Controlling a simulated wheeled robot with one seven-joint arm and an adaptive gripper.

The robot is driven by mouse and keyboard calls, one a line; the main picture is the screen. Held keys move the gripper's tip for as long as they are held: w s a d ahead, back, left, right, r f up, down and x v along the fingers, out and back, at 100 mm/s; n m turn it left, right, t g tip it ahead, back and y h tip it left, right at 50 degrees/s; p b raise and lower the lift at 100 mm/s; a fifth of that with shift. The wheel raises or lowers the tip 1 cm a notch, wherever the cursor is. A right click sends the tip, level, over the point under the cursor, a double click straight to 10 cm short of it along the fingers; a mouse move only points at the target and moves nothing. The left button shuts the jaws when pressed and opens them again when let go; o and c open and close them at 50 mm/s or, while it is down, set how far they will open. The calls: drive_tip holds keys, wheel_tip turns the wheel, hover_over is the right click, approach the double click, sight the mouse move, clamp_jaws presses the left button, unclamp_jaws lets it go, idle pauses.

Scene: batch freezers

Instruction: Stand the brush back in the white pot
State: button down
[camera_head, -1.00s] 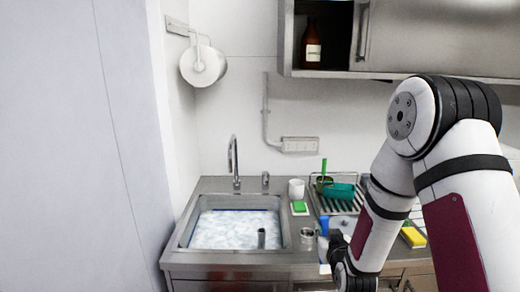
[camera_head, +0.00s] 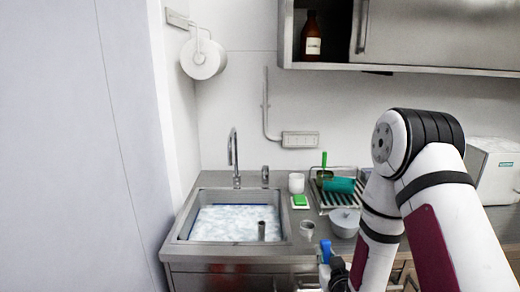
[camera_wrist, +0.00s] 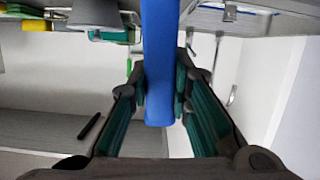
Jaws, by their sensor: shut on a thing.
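My gripper (camera_wrist: 162,95) is shut on a blue bar-like thing, which I take to be the brush (camera_wrist: 160,45). In the wrist view it runs down from the top edge between the green-padded fingers; I cannot make out bristles. In the head view the blue brush (camera_head: 326,250) shows at my gripper (camera_head: 338,274), in front of the counter's front edge. The white pot (camera_head: 297,182) stands upright on the counter, right of the tap, behind and left of my gripper and apart from it. Its inside is hidden.
A sink (camera_head: 237,221) with foamy water is at left. A green sponge (camera_head: 300,201), small metal cup (camera_head: 307,229) and grey bowl (camera_head: 345,222) stand near the pot. A dish rack (camera_head: 327,200) holds green things. A cabinet (camera_head: 420,40) hangs above.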

drive_tip(key=shift+f, duration=0.4)
drive_tip(key=shift+s, duration=0.1)
